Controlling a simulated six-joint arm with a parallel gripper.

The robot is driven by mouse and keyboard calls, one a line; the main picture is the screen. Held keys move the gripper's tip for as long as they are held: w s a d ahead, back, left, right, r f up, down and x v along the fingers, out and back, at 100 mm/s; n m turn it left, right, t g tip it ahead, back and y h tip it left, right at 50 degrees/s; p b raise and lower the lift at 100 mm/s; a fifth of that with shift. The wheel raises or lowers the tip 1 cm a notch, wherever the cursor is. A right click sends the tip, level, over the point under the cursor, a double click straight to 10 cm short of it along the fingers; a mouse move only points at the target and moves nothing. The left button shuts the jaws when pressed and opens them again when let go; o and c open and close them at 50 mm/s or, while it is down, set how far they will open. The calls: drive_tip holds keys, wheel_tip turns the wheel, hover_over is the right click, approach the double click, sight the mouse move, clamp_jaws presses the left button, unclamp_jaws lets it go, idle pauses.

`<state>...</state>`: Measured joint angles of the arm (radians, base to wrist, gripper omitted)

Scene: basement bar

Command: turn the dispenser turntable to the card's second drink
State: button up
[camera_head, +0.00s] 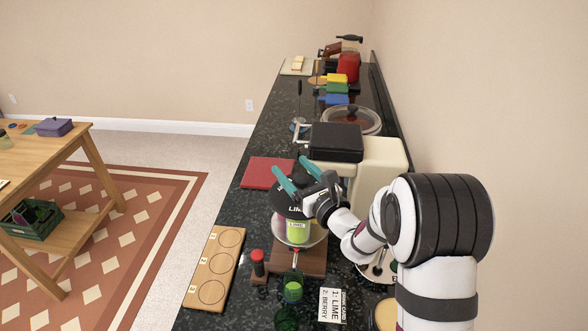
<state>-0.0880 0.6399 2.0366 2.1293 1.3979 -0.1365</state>
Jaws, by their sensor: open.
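The dispenser turntable (312,238) stands on a brown wooden base on the dark counter. A green bottle labelled LIME (297,232) faces the front, and a black top above it shows the letters "LIM". The white card (332,305) lies in front and reads "1: LIME" and "2: BERRY". No berry label shows; the turntable's far side is hidden. My gripper (289,166) has teal fingers spread apart, with nothing seen between them. It is over the black top of the dispenser; I cannot tell whether it touches.
A wooden board with three numbered circles (215,267) lies left of the dispenser, beside a red-topped black object (258,263). A green glass bottle (290,300) stands in front. A red mat (267,172) and a cream machine with a black top (378,168) are behind.

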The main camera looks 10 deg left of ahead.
clamp_jaws()
idle(0.4)
idle(1.0)
